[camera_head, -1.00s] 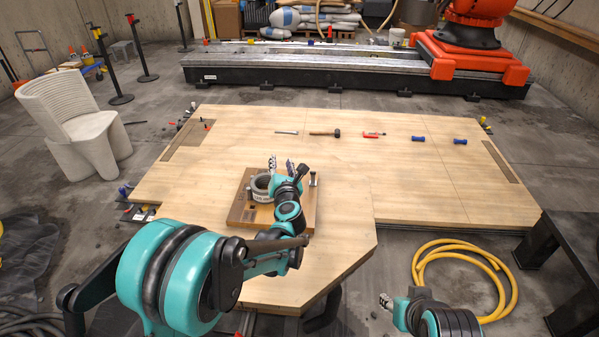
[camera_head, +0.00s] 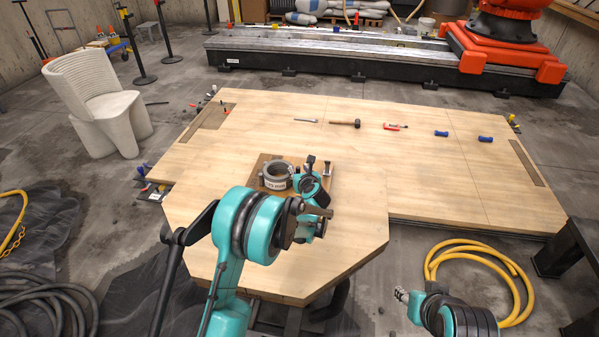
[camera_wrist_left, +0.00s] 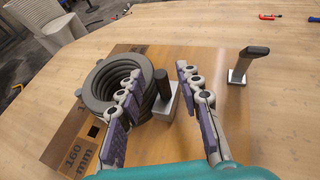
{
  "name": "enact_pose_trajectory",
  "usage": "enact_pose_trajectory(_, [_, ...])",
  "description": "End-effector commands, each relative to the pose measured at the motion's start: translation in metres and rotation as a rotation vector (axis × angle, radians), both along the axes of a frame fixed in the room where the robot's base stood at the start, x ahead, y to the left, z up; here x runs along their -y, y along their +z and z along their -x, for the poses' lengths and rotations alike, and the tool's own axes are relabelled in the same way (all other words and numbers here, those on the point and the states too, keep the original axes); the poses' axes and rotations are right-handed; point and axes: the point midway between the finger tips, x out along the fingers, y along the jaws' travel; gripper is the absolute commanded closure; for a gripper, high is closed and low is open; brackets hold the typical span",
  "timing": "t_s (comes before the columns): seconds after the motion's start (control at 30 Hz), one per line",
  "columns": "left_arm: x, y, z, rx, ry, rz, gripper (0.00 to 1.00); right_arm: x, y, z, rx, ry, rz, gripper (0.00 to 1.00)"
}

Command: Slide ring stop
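A ridged grey ring (camera_head: 275,180) stands on a wooden board (camera_head: 327,196) on the table. It shows at the left of the wrist view (camera_wrist_left: 97,92), partly behind one finger. Beside it is a small grey block (camera_wrist_left: 181,92) with a dark upright handle (camera_wrist_left: 162,84). My left gripper (camera_wrist_left: 157,84) is open, its two fingers apart with the block and handle seen between them; I cannot tell whether they touch. A post with a dark crossbar top (camera_wrist_left: 248,60) stands to the right. My right gripper (camera_head: 401,294) is off the table's front edge, too small to read.
A hammer (camera_head: 345,123), a red tool (camera_head: 394,127) and two blue-handled things (camera_head: 441,133) lie farther back on the table. A yellow hose (camera_head: 478,243) coils on the floor at right. The middle of the table is clear.

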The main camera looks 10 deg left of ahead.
Motion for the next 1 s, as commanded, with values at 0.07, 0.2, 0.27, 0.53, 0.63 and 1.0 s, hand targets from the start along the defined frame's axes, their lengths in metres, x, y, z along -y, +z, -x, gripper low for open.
enact_pose_trajectory(0.07, [0.000, 0.000, -0.001, 0.000, 0.000, 0.000, 0.65, 0.000, 0.000, 0.000, 0.000, 0.000, 0.000, 0.60])
enact_pose_trajectory(0.2, [0.000, 0.000, -0.001, 0.001, 0.000, -0.001, 0.65, 0.000, 0.000, 0.000, 0.000, 0.000, 0.000, 0.60])
enact_pose_trajectory(0.27, [0.000, 0.000, -0.001, 0.001, -0.001, -0.001, 0.73, 0.000, 0.000, 0.000, 0.000, 0.000, 0.000, 0.60])
enact_pose_trajectory(0.53, [0.000, 0.000, -0.001, 0.001, -0.001, -0.001, 1.00, 0.000, 0.000, 0.000, 0.000, 0.000, 0.000, 0.60])
enact_pose_trajectory(0.63, [0.007, 0.000, -0.001, 0.000, -0.004, -0.002, 1.00, 0.000, 0.000, 0.000, 0.000, 0.000, 0.000, 0.60])
enact_pose_trajectory(1.0, [0.068, 0.000, -0.001, 0.001, -0.004, -0.001, 1.00, 0.000, -0.005, 0.000, 0.000, 0.000, 0.000, 0.60])
